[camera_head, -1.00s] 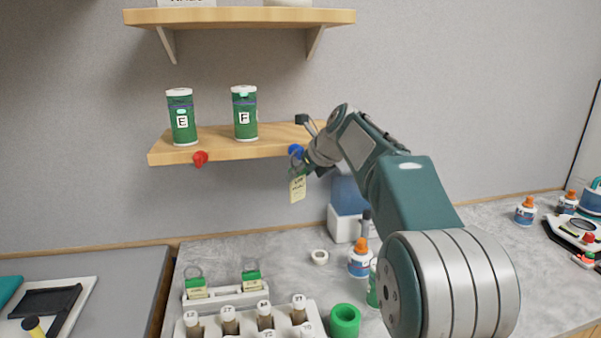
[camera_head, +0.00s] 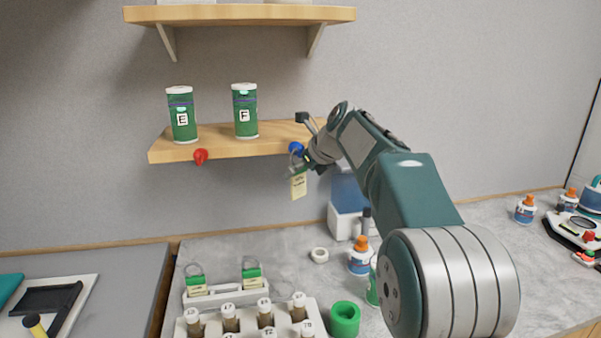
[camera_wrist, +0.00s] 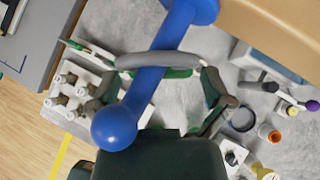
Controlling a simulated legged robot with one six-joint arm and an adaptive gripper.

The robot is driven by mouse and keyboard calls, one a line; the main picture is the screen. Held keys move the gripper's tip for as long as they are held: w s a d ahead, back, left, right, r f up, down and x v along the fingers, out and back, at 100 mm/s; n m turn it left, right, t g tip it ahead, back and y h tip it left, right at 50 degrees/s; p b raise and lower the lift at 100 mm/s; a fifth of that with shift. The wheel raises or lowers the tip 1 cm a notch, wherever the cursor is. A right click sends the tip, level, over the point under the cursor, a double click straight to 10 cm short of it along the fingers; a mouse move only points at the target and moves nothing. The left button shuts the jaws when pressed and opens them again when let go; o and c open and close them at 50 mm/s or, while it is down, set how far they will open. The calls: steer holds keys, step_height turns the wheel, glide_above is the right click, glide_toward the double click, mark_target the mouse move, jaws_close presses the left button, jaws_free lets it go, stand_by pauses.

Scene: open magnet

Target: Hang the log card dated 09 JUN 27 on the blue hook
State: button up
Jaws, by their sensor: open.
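The blue hook (camera_head: 296,148) sticks out from the lower shelf's front edge; in the wrist view it is a blue peg with a ball end (camera_wrist: 115,126). A pale log card (camera_head: 299,187) with a green top hangs just below it. Its date is too small to read. In the wrist view the card's grey ring (camera_wrist: 172,60) lies across the top of the peg, which appears to pass through it. My gripper (camera_wrist: 158,92) is open, its fingers apart on both sides of the peg. Two other log cards (camera_head: 197,287) (camera_head: 252,280) stand in a white rack.
Below are a vial rack (camera_head: 250,318), a green ring (camera_head: 344,319) and a glue bottle (camera_head: 360,258).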

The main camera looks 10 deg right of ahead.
steer(key=v, duration=1.1)
steer(key=s+a+f+n+h, duration=0.1)
steer(key=s+f+n, duration=0.6)
steer(key=s+n, duration=0.3)
steer(key=s+a+f+n+g+h, duration=0.1)
steer(key=s+a+f+n+h, duration=0.1)
steer(key=s+f+n, duration=0.5)
steer(key=s+a+f+n+g+h, duration=0.1)
steer(key=s+f+n, duration=0.6)
steer(key=s+n, duration=0.6)
steer(key=s, duration=0.3)
steer(key=shift+s+a+f, duration=0.2)
steer(key=shift+s+f, duration=0.1)
steer(key=shift+s, duration=0.1)
